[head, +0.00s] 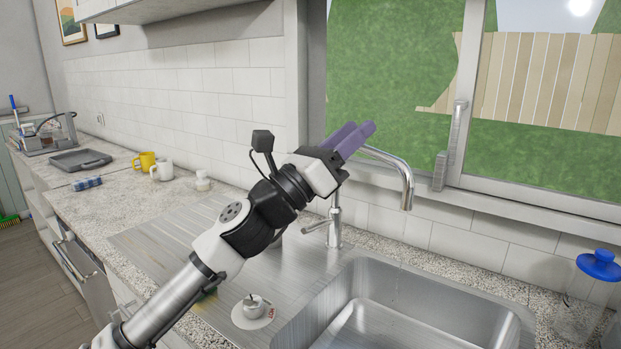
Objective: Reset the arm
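My gripper (353,139) is at the end of my arm, raised above the counter in front of the window and near the faucet. Its two purple fingers point up and to the right. They lie nearly one behind the other from this view, so I cannot tell how far apart they are. Nothing is visible beyond the fingertips. My arm comes up from the lower left across the drainboard and hides part of it.
A steel sink (400,310) with a curved faucet (388,158) is close to my gripper. A small white lidded pot (254,304) stands on the drainboard. A yellow mug (145,161), white mug (162,171) and grey tray (80,160) are farther left. A blue-lidded jar (583,300) stands right.

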